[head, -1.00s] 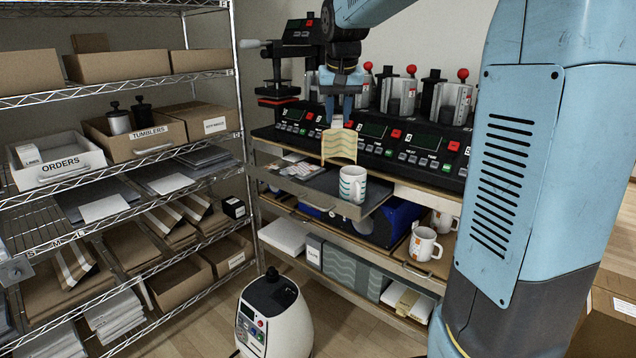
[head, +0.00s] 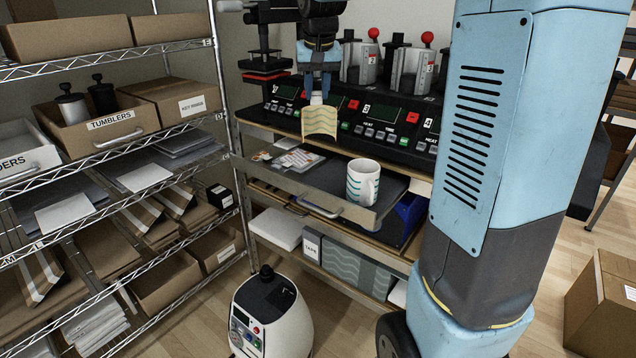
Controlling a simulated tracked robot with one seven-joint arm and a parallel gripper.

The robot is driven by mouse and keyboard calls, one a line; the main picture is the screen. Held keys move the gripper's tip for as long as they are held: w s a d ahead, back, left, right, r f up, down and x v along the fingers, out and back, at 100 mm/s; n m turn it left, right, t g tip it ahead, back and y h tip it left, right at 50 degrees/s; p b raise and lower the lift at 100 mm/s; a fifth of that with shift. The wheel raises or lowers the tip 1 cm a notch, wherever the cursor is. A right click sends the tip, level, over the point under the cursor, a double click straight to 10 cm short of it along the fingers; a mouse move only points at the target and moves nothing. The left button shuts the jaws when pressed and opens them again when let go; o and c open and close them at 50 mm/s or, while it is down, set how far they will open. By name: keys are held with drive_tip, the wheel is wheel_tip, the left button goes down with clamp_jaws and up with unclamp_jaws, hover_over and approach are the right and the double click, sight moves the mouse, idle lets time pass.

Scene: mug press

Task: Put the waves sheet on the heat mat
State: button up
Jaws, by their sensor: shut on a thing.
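The waves sheet (head: 320,122) is a small, curved cream sheet with wavy lines. My gripper (head: 317,92) points down and is shut on its upper edge, holding it upright in the air before the press bench. Below it is a pulled-out shelf with a dark grey surface (head: 333,184), perhaps the heat mat; I cannot tell for sure. A white mug with green wave marks (head: 363,181) stands upright at the right of that surface. The sheet appears apart from both.
Mug presses (head: 412,70) with control panels stand behind. Printed sheets (head: 297,160) lie on the shelf's left. A wire rack (head: 216,60) with boxes is at left. A white rounded machine (head: 271,318) stands on the floor in front. My arm blocks the right side.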

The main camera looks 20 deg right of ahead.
sight(320, 129)
drive_tip(key=f, duration=0.6)
drive_tip(key=d+f, duration=0.1)
drive_tip(key=f, duration=0.3)
wheel_tip(320, 129, down, 4)
drive_tip(key=shift+f, duration=0.1)
drive_tip(key=o, duration=0.9)
